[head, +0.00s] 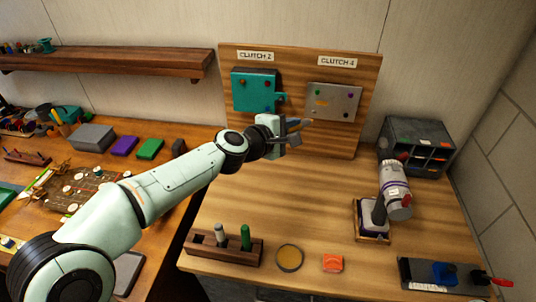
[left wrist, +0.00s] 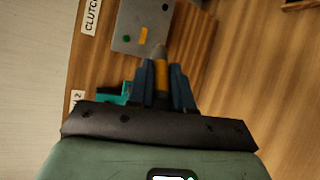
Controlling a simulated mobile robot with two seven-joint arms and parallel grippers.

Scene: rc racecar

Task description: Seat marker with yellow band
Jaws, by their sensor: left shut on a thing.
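My left gripper (head: 297,131) is in front of the wooden board, below and between the two clutch plates. In the left wrist view its dark blue fingers (left wrist: 162,85) are shut on a slim marker (left wrist: 159,52) with a grey end and a yellow-orange band. The marker's other end is hidden by the gripper. A wooden marker rack (head: 189,249) stands at the table's front left, well apart from the gripper. A grey marker (head: 220,235) and a green marker (head: 245,237) stand upright in it. My right gripper is not in view.
The board (head: 295,70) carries a teal plate (head: 252,92) and a grey plate (head: 345,101). A drill-like tool (head: 397,190), a drawer unit (head: 420,132), a round disc (head: 289,258) and an orange block (head: 332,263) occupy the table. The table's middle is clear.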

